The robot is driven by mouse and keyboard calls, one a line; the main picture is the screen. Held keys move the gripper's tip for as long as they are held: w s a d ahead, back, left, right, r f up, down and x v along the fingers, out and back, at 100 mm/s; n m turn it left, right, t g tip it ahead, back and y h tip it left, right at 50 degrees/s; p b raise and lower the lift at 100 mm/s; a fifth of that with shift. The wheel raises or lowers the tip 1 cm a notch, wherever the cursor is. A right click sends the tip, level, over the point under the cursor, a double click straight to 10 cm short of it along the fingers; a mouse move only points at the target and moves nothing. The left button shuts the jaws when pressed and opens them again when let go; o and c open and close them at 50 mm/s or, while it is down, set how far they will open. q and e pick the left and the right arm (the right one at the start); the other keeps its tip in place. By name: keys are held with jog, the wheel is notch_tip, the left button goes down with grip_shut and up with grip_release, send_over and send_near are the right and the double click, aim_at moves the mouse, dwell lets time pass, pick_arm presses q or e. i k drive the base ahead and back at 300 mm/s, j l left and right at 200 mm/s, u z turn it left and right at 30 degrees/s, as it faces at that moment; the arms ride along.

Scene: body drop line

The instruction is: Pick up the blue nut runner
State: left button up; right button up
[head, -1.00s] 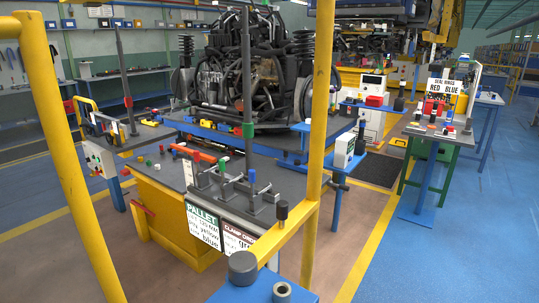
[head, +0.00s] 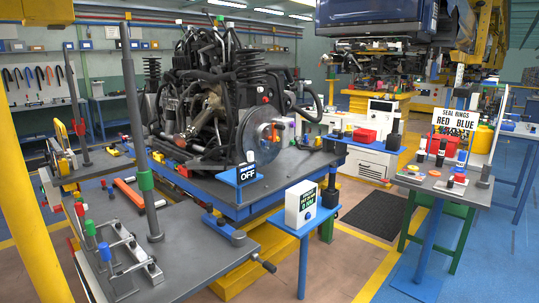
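No part labelled as a nut runner can be read. On the grey side table (head: 420,180) at the right, a small upright dark tool with a blue band (head: 461,161) stands near a similar one with a red band (head: 441,153); whether either is a nut runner is too small to tell. A blue-topped knob (head: 104,251) stands on the clamp fixture at the lower left, beside a green and a red one. Neither of my grippers shows in the head view.
A large engine assembly (head: 205,110) stands on the central bench. A blue stand with a white box (head: 300,204) and a yellow post (head: 30,200) are nearby. The side table carries a "SEAL RINGS RED BLUE" sign (head: 455,118). Blue floor (head: 490,260) is clear at the right.

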aim_at(332, 168)
jog(key=i+l, duration=0.25)
jog(key=i, duration=0.15)
jog(key=i+l+u, duration=0.1)
jog(key=i+l, duration=0.2)
jog(key=i, duration=0.1)
